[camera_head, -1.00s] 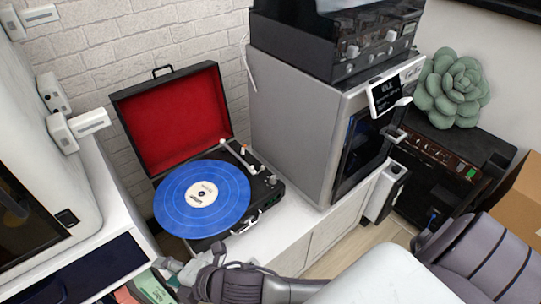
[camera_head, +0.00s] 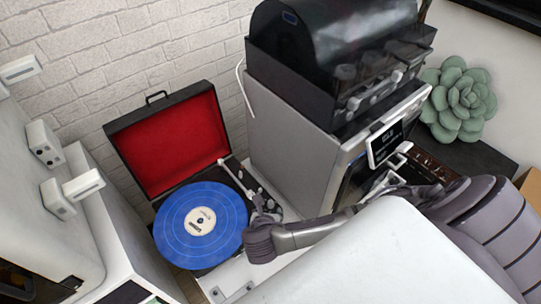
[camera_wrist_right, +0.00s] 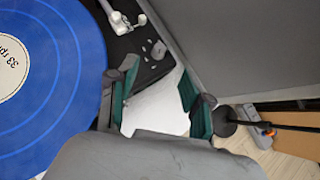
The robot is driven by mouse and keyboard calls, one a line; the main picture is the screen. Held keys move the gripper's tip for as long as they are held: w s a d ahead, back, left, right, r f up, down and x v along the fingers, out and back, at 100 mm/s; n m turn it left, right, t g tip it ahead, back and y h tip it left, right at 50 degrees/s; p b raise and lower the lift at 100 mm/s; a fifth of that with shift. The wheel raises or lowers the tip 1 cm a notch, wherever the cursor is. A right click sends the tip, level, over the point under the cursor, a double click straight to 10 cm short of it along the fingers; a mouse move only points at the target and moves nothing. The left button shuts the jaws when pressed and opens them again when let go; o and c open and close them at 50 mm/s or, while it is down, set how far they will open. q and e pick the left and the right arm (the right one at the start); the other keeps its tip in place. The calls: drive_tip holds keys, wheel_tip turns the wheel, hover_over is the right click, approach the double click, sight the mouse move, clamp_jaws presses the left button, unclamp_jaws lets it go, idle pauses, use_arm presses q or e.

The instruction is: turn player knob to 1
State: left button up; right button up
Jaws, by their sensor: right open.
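The record player (camera_head: 173,145) is an open black case with a red-lined lid and a blue record (camera_head: 200,222) on its platter. Its small controls sit along the right side of the deck. In the right wrist view a round knob (camera_wrist_right: 158,50) shows on the black deck, just beyond the fingertips. My right gripper (camera_head: 264,208) is at the deck's right front corner, partly hiding the controls in the head view. In the right wrist view the right gripper (camera_wrist_right: 159,77) has its green-padded fingers apart with nothing between them. The knob's marks are too small to read. My left gripper is not in view.
A grey cabinet-like machine (camera_head: 290,145) with a black device (camera_head: 340,60) on top stands close to the player's right. The white tone arm (camera_wrist_right: 122,22) lies near the knob. A white unit (camera_head: 125,240) stands at the left. A green succulent (camera_head: 458,100) is at the right.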

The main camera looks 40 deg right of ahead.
sight(271, 203)
drive_tip(key=b+x, duration=0.1)
drive_tip(key=x, duration=0.8)
drive_tip(key=shift+w+d+f, duration=0.1)
drive_tip(key=shift+w+f, duration=0.05)
drive_tip(key=shift+w, duration=0.05)
clamp_jaws()
